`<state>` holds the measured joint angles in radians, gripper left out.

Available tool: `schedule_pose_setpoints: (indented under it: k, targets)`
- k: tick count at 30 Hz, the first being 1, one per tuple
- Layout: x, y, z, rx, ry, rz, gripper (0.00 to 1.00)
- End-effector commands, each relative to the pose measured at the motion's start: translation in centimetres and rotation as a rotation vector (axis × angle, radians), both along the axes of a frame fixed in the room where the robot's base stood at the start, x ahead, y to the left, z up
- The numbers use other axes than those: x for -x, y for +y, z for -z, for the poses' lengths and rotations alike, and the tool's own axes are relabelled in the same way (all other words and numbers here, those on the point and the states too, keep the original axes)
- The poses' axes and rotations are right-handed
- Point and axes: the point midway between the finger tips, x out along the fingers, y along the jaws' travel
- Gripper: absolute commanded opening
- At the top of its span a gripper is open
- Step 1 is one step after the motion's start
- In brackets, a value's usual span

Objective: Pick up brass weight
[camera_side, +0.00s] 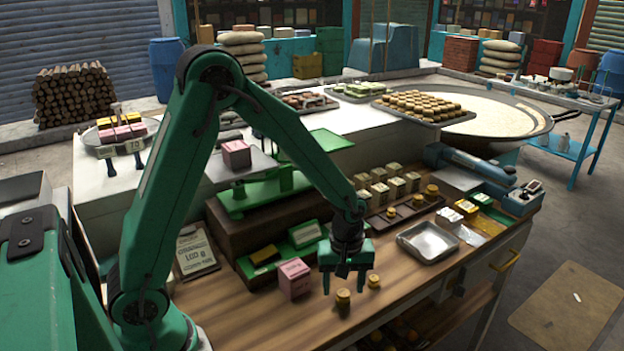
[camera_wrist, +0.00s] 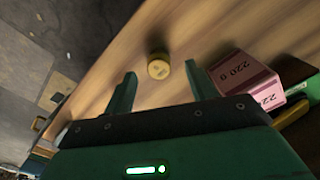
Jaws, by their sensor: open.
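Two small brass weights stand on the wooden counter near its front edge. The nearer brass weight (camera_side: 343,298) is just below my gripper (camera_side: 344,282), and the other brass weight (camera_side: 374,281) is a little to the right and farther back. My gripper points down with its two green fingers apart and nothing held. In the wrist view one brass weight (camera_wrist: 158,68) shows beyond and between the open fingertips, apart from both; I cannot tell there which of the two it is.
A pink box (camera_side: 294,278) marked 220 g stands left of my gripper, and also shows in the wrist view (camera_wrist: 240,78). A metal tray (camera_side: 427,242) lies to the right. A green scale (camera_side: 262,190) stands behind. Bare counter lies around the weights.

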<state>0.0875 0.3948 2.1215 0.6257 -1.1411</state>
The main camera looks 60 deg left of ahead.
Motion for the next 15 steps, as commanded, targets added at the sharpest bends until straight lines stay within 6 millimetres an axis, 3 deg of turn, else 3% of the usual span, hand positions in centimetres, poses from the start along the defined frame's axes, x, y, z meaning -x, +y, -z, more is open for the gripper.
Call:
schedule_pose_setpoints:
  k: [6,15]
  targets:
    - [0.0,-0.1,2.3,0.0,0.002,0.001,0.56]
    - [0.0,-0.1,2.9,0.0,0.0,0.0,0.56]
